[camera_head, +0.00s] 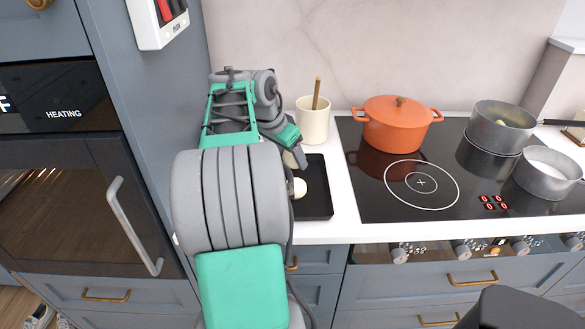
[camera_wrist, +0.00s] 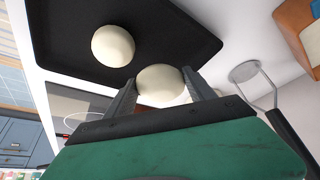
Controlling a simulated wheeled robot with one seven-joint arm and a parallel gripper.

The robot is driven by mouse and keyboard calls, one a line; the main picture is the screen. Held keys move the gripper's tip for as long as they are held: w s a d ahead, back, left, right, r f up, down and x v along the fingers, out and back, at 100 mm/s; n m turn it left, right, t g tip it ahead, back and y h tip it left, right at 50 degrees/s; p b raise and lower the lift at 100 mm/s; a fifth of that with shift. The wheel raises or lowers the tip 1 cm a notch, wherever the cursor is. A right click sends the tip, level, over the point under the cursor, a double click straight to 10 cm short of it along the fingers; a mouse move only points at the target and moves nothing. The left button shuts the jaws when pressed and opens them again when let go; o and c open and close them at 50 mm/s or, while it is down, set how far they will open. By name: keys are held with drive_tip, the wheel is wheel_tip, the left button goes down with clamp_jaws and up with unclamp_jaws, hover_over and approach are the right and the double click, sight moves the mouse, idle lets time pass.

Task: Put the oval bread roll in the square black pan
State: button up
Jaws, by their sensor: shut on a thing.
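The square black pan (camera_head: 319,172) lies flat on the white counter, left of the hob, and fills the upper part of the wrist view (camera_wrist: 60,28). A pale, rounded bread roll (camera_wrist: 113,46) lies on it; it also shows in the head view (camera_head: 299,188). My gripper (camera_wrist: 161,86) is shut on a second pale roll, slightly oval (camera_wrist: 160,80), with one finger on each side. The held roll is near the pan's edge; I cannot tell whether it touches the pan. In the head view my arm hides part of the pan.
A cream crock (camera_head: 312,122) with a wooden handle stands behind the pan. An orange pot (camera_head: 397,125) and steel pans (camera_head: 546,174) stand on the hob (camera_head: 450,202) to the right. A tall grey cabinet (camera_head: 145,110) rises at the left. A black-handled utensil (camera_wrist: 279,122) lies beside my gripper.

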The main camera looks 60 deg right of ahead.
sight(293, 175)
drive_tip(key=shift+a+f+x, duration=0.1)
drive_tip(key=shift+a+x, duration=0.15)
drive_tip(key=shift+x, duration=0.85)
drive_tip(key=shift+a+f+x, duration=0.1)
drive_tip(key=shift+a+x, duration=0.1)
drive_tip(key=shift+x, duration=0.9)
drive_tip(key=o, duration=1.5)
drive_tip(key=shift+w, duration=0.1)
drive_tip(key=p+v, duration=0.1)
drive_tip(key=v, duration=1.1)
drive_tip(key=shift+r+p, duration=0.2)
drive_tip(key=shift+p, duration=0.2)
drive_tip(key=shift+w, duration=0.1)
